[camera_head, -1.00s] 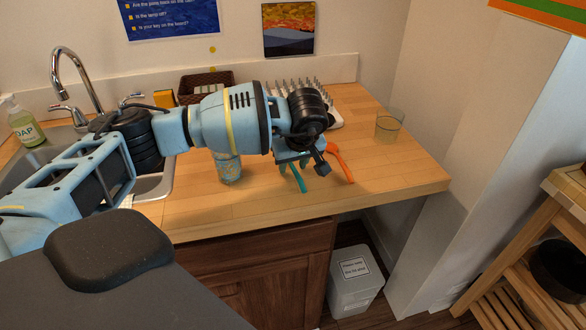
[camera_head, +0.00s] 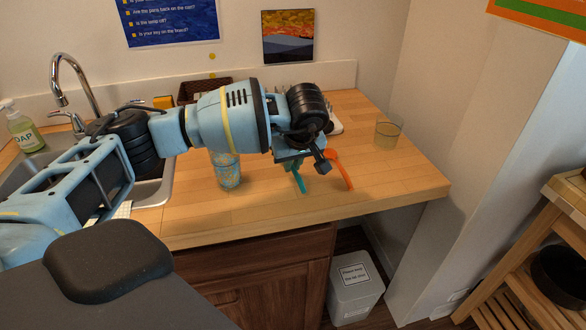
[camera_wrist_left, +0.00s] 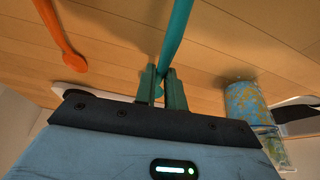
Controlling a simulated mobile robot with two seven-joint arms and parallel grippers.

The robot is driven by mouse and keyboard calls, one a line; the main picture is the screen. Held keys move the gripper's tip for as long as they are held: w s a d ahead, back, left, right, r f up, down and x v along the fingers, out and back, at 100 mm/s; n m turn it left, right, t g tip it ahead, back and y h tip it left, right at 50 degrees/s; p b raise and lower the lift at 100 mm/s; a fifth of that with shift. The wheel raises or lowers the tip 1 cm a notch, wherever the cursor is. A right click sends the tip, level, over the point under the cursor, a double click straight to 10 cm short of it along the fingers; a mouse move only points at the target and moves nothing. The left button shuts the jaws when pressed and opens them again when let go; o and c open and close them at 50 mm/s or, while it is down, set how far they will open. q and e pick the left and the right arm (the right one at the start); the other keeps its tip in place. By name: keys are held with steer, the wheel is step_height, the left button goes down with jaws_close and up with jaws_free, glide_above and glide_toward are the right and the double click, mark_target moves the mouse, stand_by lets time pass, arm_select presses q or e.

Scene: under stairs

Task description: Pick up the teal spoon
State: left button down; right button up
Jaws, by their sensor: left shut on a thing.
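The teal spoon (camera_head: 300,183) shows below my left gripper (camera_head: 300,165) in the head view, over the wooden counter. In the left wrist view the teal handle (camera_wrist_left: 177,35) runs down between the two fingers of my left gripper (camera_wrist_left: 163,82), which are shut on it. I cannot tell clearly how far the spoon is above the counter. Part of the spoon is hidden by the gripper. My right gripper is not in view.
An orange spoon (camera_head: 342,172) lies just right of the teal one. A patterned blue glass (camera_head: 226,172) stands to the left, and a clear glass (camera_head: 387,132) at the right. A drying rack (camera_head: 335,124) is behind my gripper. The counter's front right (camera_head: 400,185) is clear.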

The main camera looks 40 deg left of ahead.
arm_select(q)
steer(key=shift+r, duration=0.85)
steer(key=s+d+r, duration=0.1)
steer(key=s+d, duration=0.7)
steer(key=s, duration=0.5)
steer(key=shift+s+d+b, duration=0.15)
steer(key=shift+s+b, duration=0.15)
steer(key=shift+r, duration=0.1)
steer(key=c, duration=2.1)
jaws_free()
jaws_close()
